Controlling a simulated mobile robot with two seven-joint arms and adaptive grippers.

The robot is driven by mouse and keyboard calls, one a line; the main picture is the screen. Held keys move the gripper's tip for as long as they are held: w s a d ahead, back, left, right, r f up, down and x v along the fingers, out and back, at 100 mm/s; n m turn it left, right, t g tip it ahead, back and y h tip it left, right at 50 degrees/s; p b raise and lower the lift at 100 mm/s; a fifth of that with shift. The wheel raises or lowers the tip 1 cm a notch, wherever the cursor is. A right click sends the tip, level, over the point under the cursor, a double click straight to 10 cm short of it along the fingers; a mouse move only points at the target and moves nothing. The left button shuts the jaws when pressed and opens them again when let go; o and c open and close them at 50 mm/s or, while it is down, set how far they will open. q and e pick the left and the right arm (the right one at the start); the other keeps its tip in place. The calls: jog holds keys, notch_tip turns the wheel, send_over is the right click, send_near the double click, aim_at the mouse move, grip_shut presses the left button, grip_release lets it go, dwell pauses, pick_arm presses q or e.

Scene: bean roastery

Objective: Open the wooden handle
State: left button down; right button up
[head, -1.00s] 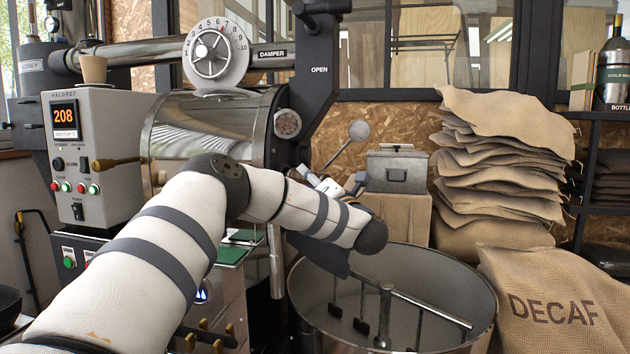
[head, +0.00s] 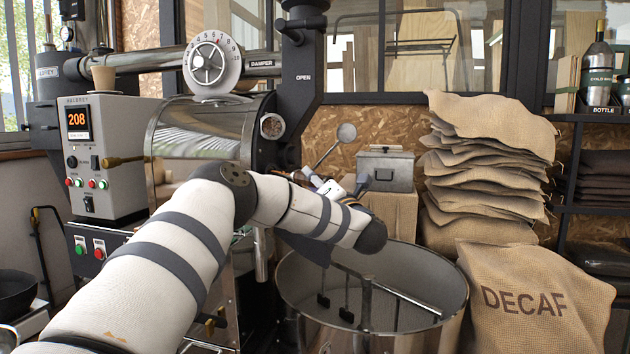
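My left arm comes in from the lower left and bends in front of the roaster. My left gripper (head: 335,184) is near the roaster's front, above the cooling bin, partly behind my own forearm. A short brown, wood-coloured piece (head: 298,176) shows just left of the gripper, by the roaster front; it may be the wooden handle. Most of it is hidden, and I cannot tell whether the fingers touch it or are closed around it. A black upright part marked OPEN (head: 303,77) stands above. My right gripper is not in view.
The round steel cooling bin (head: 450,285) with stirring arms is below the gripper. A brass-coloured lever (head: 125,161) sticks out by the control panel (head: 115,130). A grey metal box (head: 386,168), stacked sacks (head: 485,165) and a DECAF sack (head: 530,300) stand at right.

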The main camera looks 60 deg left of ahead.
pick_arm(q)
jog(key=shift+a, duration=0.1)
jog(key=c, duration=1.3)
grip_release()
jog(key=v, duration=1.2)
jog(key=shift+r, duration=0.1)
